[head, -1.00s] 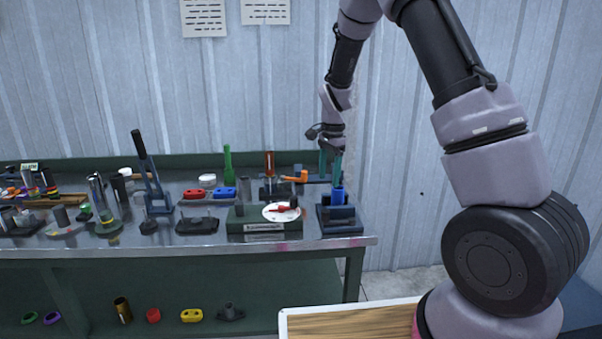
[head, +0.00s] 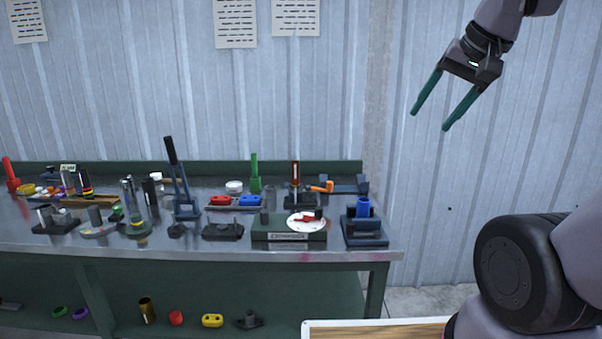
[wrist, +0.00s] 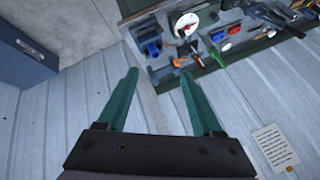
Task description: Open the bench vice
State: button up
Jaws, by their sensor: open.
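A low blue-grey piece with two upright blocks on a bar (head: 346,189), at the back right of the bench, looks like the bench vice. It is small, and I cannot tell its jaw gap or handle clearly. My gripper (head: 430,120) is open and empty, its two green fingers apart. It is high in front of the wall, above and right of the bench, touching nothing. In the wrist view, my gripper (wrist: 159,71) has clear space between its fingers, with the bench tools beyond; I cannot pick out the vice surely there.
The steel bench (head: 300,256) is crowded. A dark blue fixture with a blue cup (head: 362,208) stands at its right front corner. An orange-headed tool (head: 322,187), a dial plate (head: 306,222) and a green post (head: 255,175) stand nearby.

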jog(key=shift+s+d+n+t, duration=0.1)
jog(key=shift+s+n+t, duration=0.2)
jog(key=shift+s, duration=0.6)
